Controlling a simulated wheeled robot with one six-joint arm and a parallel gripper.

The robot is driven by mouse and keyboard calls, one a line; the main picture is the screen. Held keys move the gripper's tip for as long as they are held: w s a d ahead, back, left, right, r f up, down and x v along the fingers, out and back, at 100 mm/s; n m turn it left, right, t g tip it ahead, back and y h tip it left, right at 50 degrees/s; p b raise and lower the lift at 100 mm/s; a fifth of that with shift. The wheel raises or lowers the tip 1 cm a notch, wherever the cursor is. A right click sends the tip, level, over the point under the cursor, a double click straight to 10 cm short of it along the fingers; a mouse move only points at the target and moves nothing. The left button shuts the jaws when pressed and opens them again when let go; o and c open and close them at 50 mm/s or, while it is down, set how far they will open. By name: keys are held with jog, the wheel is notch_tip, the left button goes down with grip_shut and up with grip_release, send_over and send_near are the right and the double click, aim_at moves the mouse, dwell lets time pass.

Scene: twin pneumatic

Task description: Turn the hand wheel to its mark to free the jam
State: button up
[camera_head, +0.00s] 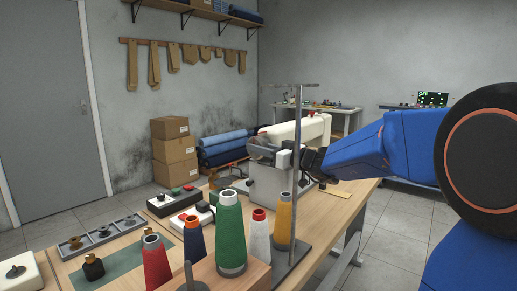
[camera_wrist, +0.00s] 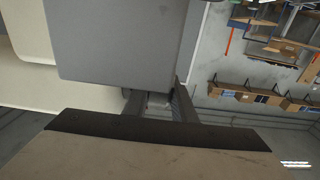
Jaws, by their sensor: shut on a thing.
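The white sewing machine (camera_head: 316,128) with its grey body (camera_head: 266,185) stands on the wooden bench. My gripper (camera_head: 304,158) is dark and reaches in from the right, against the machine's near side. In the wrist view, the two fingers of my gripper (camera_wrist: 160,104) are close together around a small grey part, beside a large grey block (camera_wrist: 115,40). This part appears to belong to the hand wheel; the wheel's full outline and its mark are hidden or too small to make out.
A metal thread stand (camera_head: 296,150) rises just in front of the machine. Thread cones, including a green one (camera_head: 230,235) and a yellow one (camera_head: 283,220), stand nearby. A parts tray (camera_head: 100,234) lies at left. Clear floor shows right of the bench.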

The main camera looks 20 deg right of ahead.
dwell(0.4)
jog(key=o, duration=1.1)
jog(key=shift+c, duration=0.2)
jog(key=shift+s+d, duration=0.1)
jog(key=shift+d, duration=0.05)
jog(key=v, duration=1.7)
jog(key=shift+f, duration=0.2)
jog(key=shift+s, duration=0.2)
